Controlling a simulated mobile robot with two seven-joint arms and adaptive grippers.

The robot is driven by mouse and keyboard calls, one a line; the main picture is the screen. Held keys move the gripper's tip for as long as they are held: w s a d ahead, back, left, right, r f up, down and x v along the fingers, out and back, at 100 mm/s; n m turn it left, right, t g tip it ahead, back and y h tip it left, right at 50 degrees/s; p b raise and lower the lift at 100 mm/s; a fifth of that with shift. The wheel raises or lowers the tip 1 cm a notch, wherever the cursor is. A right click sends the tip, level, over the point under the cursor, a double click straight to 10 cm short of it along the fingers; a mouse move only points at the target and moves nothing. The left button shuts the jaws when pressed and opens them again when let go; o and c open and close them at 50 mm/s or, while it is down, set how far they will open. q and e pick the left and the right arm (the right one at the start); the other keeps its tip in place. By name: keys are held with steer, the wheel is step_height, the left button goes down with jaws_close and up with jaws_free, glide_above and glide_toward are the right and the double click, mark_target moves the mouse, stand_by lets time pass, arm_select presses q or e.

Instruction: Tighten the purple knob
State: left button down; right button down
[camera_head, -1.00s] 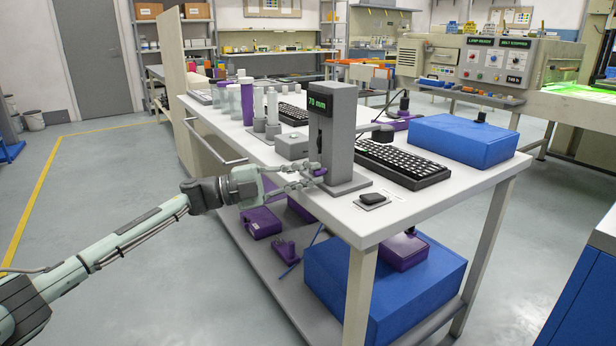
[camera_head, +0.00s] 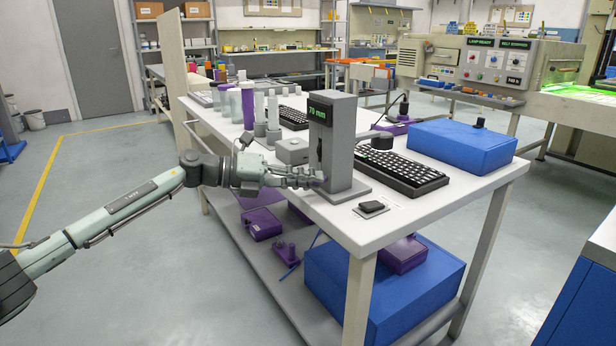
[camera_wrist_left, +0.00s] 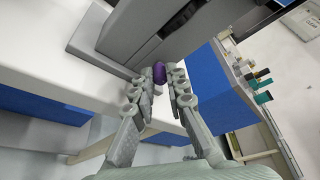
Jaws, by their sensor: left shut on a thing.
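The purple knob (camera_wrist_left: 159,76) shows in the left wrist view between my left gripper's (camera_wrist_left: 160,82) fingertips, at the side of the grey post. In the head view my left gripper (camera_head: 318,177) reaches in from the left and is shut at the near side of the grey gauge post (camera_head: 340,145); its fingers hide the knob there. The post stands upright on a flat base on the white table (camera_head: 345,228), and its display (camera_head: 318,110) reads 70 mm. My right gripper is not in view.
A black keyboard (camera_head: 402,170) and a blue box (camera_head: 462,142) lie right of the post. A small black pad (camera_head: 371,208) lies in front. A grey block (camera_head: 292,150) and several cylinders stand behind the gripper. Purple parts and a blue box (camera_head: 385,290) fill the lower shelf.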

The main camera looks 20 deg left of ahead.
arm_select(q)
steer(key=shift+s+d+m+y+p, duration=0.1)
steer(key=shift+m+y+p, duration=0.25)
steer(key=shift+m, duration=0.35)
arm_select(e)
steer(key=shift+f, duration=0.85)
arm_select(q)
steer(key=c, duration=1.5)
jaws_free()
steer(key=shift+c, duration=0.2)
steer(key=shift+a, duration=0.2)
steer(key=v, duration=1.1)
steer(key=shift+s+a, duration=0.15)
steer(key=shift+s, duration=0.2)
steer(key=shift+r, duration=0.15)
